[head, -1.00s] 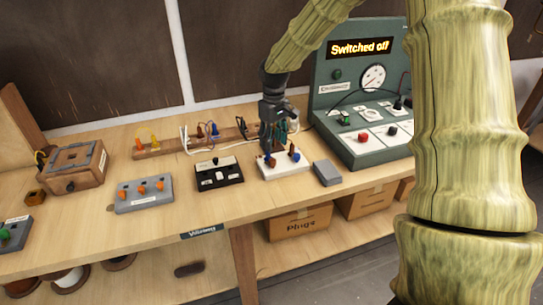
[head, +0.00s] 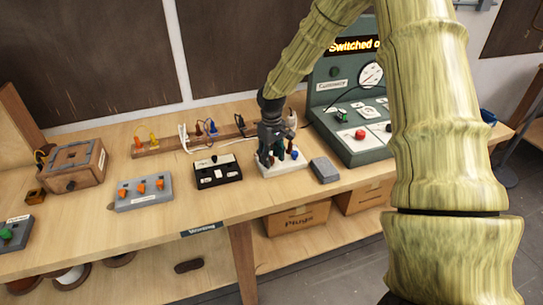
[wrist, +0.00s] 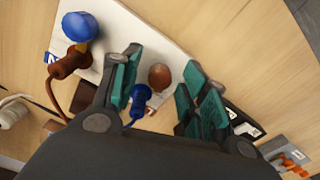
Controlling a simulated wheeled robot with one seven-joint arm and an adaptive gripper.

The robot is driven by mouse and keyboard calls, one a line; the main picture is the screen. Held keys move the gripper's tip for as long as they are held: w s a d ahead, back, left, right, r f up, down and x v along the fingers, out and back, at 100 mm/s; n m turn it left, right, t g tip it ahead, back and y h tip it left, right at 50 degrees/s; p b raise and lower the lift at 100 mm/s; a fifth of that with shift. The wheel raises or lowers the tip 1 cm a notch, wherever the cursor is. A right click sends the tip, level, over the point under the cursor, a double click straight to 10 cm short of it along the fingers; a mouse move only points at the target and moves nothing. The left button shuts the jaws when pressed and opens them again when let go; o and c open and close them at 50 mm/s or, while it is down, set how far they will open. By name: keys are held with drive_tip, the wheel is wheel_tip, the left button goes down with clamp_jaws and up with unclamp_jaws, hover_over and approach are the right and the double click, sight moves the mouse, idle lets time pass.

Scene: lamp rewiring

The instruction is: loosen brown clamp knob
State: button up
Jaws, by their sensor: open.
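The brown clamp knob (wrist: 160,76) is a round brown top on the white terminal block. In the wrist view it sits between the two green-padded fingers of my gripper (wrist: 163,68), with a gap on both sides. My gripper is open. In the head view, my gripper (head: 271,152) points down over the left part of the white block (head: 285,168) and hides the brown knob there. A blue knob (wrist: 78,26) stands at the block's other end, beside a brown plug (wrist: 68,64) with a cord. A blue wire end (wrist: 140,96) is close to the left finger.
A black switch box (head: 217,171) stands left of the block, and a grey box (head: 324,170) stands right. The green test panel (head: 345,110) rises behind at right. A wooden rack (head: 160,148) with coloured plugs is behind. Bench front is clear.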

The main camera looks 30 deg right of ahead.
clamp_jaws()
drive_tip(key=shift+n, duration=0.3)
drive_tip(key=n+p, duration=0.2)
drive_tip(key=n, duration=0.1)
drive_tip(key=shift+d+r+n, duration=0.1)
drive_tip(key=shift+n, duration=0.2)
drive_tip(key=n+p, duration=0.2)
drive_tip(key=n, duration=0.2)
drive_tip(key=shift+w+n, duration=0.1)
drive_tip(key=shift+n, duration=0.2)
drive_tip(key=n+p, duration=0.2)
drive_tip(key=n, duration=0.5)
drive_tip(key=shift+w+d+p, duration=0.1)
drive_tip(key=shift+p, duration=0.3)
drive_tip(key=n+p, duration=0.1)
drive_tip(key=n, duration=0.4)
drive_tip(key=shift+w+n+p, duration=0.1)
drive_tip(key=shift+n+p, duration=0.25)
drive_tip(key=shift+n, duration=0.05)
